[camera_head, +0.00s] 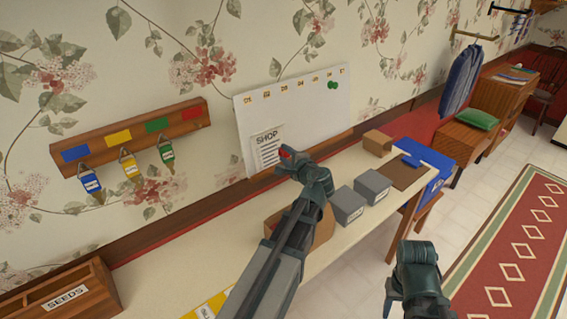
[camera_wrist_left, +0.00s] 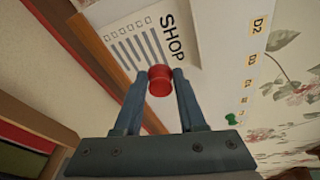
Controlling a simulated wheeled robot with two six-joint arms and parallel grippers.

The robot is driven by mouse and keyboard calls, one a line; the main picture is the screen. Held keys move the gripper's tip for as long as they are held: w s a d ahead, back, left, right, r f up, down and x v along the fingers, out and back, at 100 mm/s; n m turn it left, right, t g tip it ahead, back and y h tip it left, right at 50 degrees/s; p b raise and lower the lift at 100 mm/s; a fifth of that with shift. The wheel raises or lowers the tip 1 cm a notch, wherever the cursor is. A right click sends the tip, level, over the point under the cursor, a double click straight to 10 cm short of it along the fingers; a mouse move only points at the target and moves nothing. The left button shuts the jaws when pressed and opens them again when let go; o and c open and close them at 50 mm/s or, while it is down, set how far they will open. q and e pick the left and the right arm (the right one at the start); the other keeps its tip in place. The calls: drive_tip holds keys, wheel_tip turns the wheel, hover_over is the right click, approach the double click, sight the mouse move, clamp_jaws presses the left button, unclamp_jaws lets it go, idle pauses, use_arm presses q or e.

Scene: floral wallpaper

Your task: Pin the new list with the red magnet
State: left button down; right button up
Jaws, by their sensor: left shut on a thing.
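The shop list (camera_head: 267,148) is a white sheet headed SHOP, flat against the lower left of the white board (camera_head: 315,112). It also shows in the left wrist view (camera_wrist_left: 135,40). My left gripper (camera_head: 288,158) is at the list's lower right edge, shut on the red magnet (camera_wrist_left: 160,80). The magnet is between the fingertips, in front of the list; I cannot tell whether it touches the paper. A green magnet (camera_head: 333,85) is at the board's upper right. My right gripper (camera_head: 415,262) is low, away from the board; its fingers are not clear.
A key rack (camera_head: 130,137) with several coloured labels and three keys hangs left of the board. Two grey boxes (camera_head: 360,195), a cardboard box (camera_head: 377,142) and a SEEDS crate (camera_head: 62,300) stand on the table (camera_head: 165,262). The table's left middle is mostly clear.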

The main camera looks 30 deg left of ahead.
sight(269, 144)
use_arm(q)
drive_tip(key=shift+w+a+f, duration=0.3)
drive_tip(key=shift+w+a, duration=0.15)
drive_tip(key=shift+w, duration=0.05)
drive_tip(key=shift+a, duration=0.1)
drive_tip(key=shift+s+a+b+x, duration=0.15)
drive_tip(key=shift+b+x, duration=0.05)
drive_tip(key=shift+x, duration=0.75)
drive_tip(key=shift+s+a+b+x, duration=0.15)
drive_tip(key=shift+s+x, duration=0.05)
drive_tip(key=shift+x, duration=0.8)
drive_tip(key=shift+s+a+b+x, duration=0.1)
drive_tip(key=shift+s+b+x, duration=0.1)
drive_tip(key=shift+x, duration=0.75)
drive_tip(key=shift+w+a+r, duration=0.1)
drive_tip(key=shift+w+a, duration=0.05)
drive_tip(key=shift+a, duration=0.1)
unclamp_jaws()
drive_tip(key=shift+p+v, duration=0.75)
drive_tip(key=shift+v, duration=2.75)
